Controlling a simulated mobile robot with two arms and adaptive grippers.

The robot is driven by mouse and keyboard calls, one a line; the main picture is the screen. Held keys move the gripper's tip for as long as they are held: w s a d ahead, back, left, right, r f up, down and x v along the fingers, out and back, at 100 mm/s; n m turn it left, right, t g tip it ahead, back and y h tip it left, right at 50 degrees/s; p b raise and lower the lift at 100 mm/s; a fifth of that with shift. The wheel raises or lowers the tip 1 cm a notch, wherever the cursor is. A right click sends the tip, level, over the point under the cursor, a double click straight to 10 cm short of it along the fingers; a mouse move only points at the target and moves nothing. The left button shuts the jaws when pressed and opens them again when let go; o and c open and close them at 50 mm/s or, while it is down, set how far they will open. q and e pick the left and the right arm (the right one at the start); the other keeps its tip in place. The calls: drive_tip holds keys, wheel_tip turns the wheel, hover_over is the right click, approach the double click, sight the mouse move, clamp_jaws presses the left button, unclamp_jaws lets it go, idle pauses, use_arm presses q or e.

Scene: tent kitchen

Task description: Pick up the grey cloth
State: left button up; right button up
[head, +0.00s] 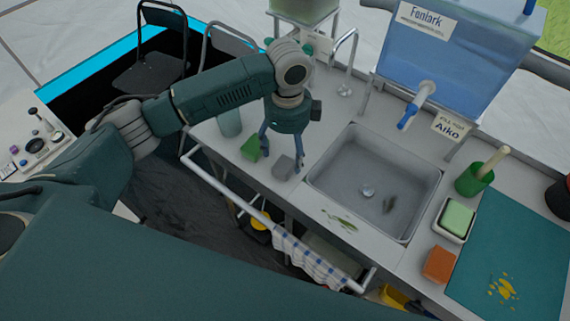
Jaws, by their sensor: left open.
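The grey cloth (283,168) lies as a small folded block on the counter, left of the sink. My left gripper (282,157) points down from above with its two blue-grey fingers spread. One fingertip is by the cloth's left side and the other by its right side; I cannot tell whether they touch it. A similar green piece (250,148) sits just left of the gripper, very near the left finger. My right gripper is not in view.
The sink (325,170) is right of the cloth. A tap (344,75) and a blue water tank (455,50) stand behind. A front rail (225,190) carries a checked towel (305,262). A green sponge (457,218), an orange block (438,264) and a teal mat (520,245) are further right.

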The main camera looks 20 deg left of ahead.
sight(285, 163)
use_arm(q)
drive_tip(key=f, duration=0.1)
drive_tip(key=f+p, duration=0.1)
drive_tip(key=f, duration=0.2)
drive_tip(key=shift+s+a+f+p, duration=0.15)
drive_tip(key=shift+s+a+p, duration=0.15)
drive_tip(key=shift+p, duration=0.1)
drive_tip(key=shift+w+f, duration=0.15)
drive_tip(key=shift+f, duration=0.35)
drive_tip(key=c, duration=1.1)
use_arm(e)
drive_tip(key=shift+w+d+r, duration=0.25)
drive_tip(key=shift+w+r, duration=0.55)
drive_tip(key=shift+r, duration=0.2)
